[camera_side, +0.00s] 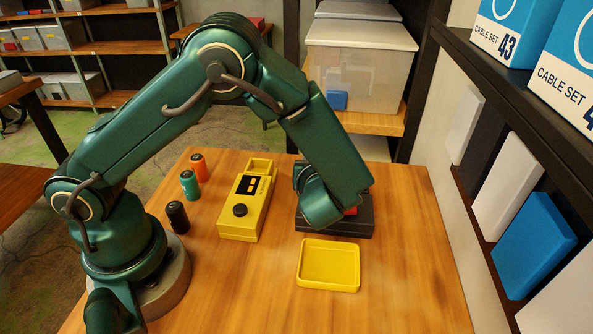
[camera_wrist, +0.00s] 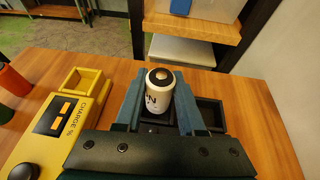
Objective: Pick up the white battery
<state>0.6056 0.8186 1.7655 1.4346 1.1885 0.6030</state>
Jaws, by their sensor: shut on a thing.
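The white battery (camera_wrist: 159,92) stands upright between the fingers of my gripper (camera_wrist: 160,110) in the wrist view. It has a dark top ring and dark lettering on its side. My gripper is shut on it. A dark tray (camera_wrist: 211,112) lies beneath and around the battery; I cannot tell whether the battery still touches it. In the side view my arm hides the battery and most of the gripper, over the dark tray (camera_side: 362,222).
A yellow charger (camera_side: 240,212) with an empty-looking slot stands left of the tray. Black (camera_side: 177,217), green (camera_side: 189,184) and orange (camera_side: 199,166) batteries stand further left. An empty yellow tray (camera_side: 328,265) lies in front. The table's right side is clear.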

